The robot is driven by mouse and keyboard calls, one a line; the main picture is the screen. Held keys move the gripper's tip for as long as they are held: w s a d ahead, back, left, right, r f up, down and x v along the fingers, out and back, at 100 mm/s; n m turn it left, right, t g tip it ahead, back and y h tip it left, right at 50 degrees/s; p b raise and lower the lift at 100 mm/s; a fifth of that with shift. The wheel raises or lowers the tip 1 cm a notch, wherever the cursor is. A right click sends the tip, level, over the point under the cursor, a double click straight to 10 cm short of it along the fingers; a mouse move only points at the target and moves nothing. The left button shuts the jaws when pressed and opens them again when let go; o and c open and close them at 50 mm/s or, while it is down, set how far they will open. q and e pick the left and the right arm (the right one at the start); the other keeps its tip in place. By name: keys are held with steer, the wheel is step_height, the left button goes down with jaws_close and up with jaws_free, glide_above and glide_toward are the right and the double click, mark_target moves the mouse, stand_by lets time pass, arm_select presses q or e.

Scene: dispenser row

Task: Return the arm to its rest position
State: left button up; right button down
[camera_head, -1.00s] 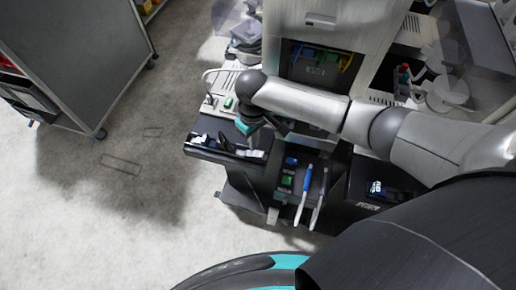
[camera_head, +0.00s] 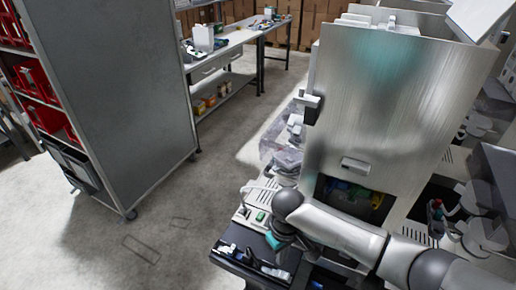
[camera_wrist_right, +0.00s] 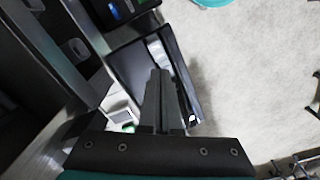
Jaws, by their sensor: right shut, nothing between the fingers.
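My right arm (camera_head: 345,235) reaches in from the lower right in the head view, silver with dark joints. Its right gripper (camera_head: 280,245) hangs downward at the front of the dispenser bench, partly hidden by its own wrist. In the right wrist view the right gripper's dark fingers (camera_wrist_right: 160,78) are together, with nothing between them. They are over or beside a black tray (camera_wrist_right: 128,65); the gap to it is hard to judge. My left gripper is in neither current view.
The tall metal dispenser cabinet (camera_head: 385,110) stands behind the arm, with coloured items in its opening (camera_head: 350,192). A black tray (camera_head: 235,262) with small items is at its front left. A grey shelf unit (camera_head: 110,100) with red bins stands left. Open floor (camera_head: 190,225) lies between.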

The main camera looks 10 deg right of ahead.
steer(key=s+a+r+t+y, duration=0.1)
steer(key=s+a+r+y, duration=0.15)
steer(key=s+a, duration=0.6)
steer(key=s+d+r+m+t+h, duration=0.1)
steer(key=s+d+r+m, duration=0.15)
steer(key=s+d, duration=0.35)
steer(key=s+d+r+m+t+h, duration=0.1)
steer(key=s+d+r+t, duration=0.15)
steer(key=d, duration=0.45)
steer(key=s+f+g+b, duration=0.25)
steer(key=f+b, duration=1.05)
steer(key=f, duration=2.3)
steer(key=s+d+f+b, duration=0.1)
steer(key=s+f+b, duration=0.4)
steer(key=s+f, duration=0.3)
steer(key=s+d+f+g+b, duration=0.1)
steer(key=s+f+b, duration=0.5)
steer(key=f, duration=0.9)
steer(key=shift+s+d+f+n, duration=0.35)
steer(key=shift+s+d, duration=0.25)
steer(key=shift+s, duration=0.25)
